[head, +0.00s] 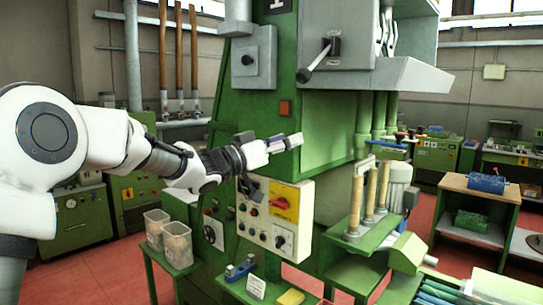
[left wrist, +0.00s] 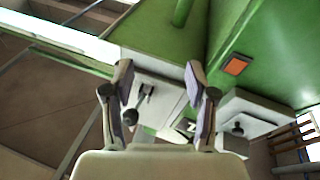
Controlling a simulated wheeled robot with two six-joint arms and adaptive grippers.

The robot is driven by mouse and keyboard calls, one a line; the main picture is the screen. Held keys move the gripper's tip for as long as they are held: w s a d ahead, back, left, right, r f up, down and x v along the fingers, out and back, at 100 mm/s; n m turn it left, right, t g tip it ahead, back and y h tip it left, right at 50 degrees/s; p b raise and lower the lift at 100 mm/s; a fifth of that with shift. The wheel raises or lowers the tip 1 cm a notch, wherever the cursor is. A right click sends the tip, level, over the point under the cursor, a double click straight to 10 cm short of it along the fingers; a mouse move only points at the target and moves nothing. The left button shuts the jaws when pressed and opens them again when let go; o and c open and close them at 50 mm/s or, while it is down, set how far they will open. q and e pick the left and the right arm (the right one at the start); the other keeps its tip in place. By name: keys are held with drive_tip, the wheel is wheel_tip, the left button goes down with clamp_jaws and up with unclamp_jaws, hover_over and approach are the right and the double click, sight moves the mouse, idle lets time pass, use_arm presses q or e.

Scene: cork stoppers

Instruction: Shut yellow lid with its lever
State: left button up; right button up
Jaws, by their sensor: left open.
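A yellow plate (head: 284,202) with a red lever (head: 279,203) on it is on the white control panel of the green machine in the head view. I cannot tell whether this plate is open or shut. My left gripper (head: 284,145) is in front of the machine, above that plate and apart from it. In the left wrist view the same gripper (left wrist: 157,82) has its two fingers spread with nothing between them. A grey box with a black-knobbed lever (left wrist: 131,116) shows beyond the fingers. My right gripper is not in view.
An orange square (head: 285,107) is on the machine's green front. A grey box with a black-knobbed lever (head: 318,60) is above it. Two clear bins (head: 177,244) stand lower left. Several wooden rods (head: 369,195) stand at the right. A yellow block (head: 290,298) lies at the bottom.

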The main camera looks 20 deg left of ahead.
use_arm(q)
drive_tip(key=m+t+h+b, duration=0.1)
approach(299, 79)
drive_tip(key=w, duration=0.2)
drive_tip(key=shift+m+h, duration=0.3)
drive_tip(key=w+d, duration=0.1)
drive_tip(key=d+r, duration=0.1)
drive_tip(key=w+d, duration=0.1)
drive_tip(key=shift+w+d+r, duration=0.2)
drive_tip(key=shift+w+r, duration=0.05)
drive_tip(key=shift+w, duration=0.05)
drive_tip(key=p+x, duration=0.2)
drive_tip(key=x, duration=0.1)
drive_tip(key=p+x, duration=0.1)
drive_tip(key=x, duration=0.1)
drive_tip(key=shift+w+r+p, duration=0.3)
drive_tip(key=shift+r+p, duration=0.05)
drive_tip(key=shift+r, duration=0.05)
drive_tip(key=shift+w+d+f, duration=0.15)
drive_tip(key=shift+w+d, duration=0.05)
drive_tip(key=shift+w, duration=0.1)
drive_tip(key=shift+c, duration=0.3)
drive_tip(key=shift+a+t, duration=0.2)
drive_tip(key=shift+t, duration=0.1)
clamp_jaws()
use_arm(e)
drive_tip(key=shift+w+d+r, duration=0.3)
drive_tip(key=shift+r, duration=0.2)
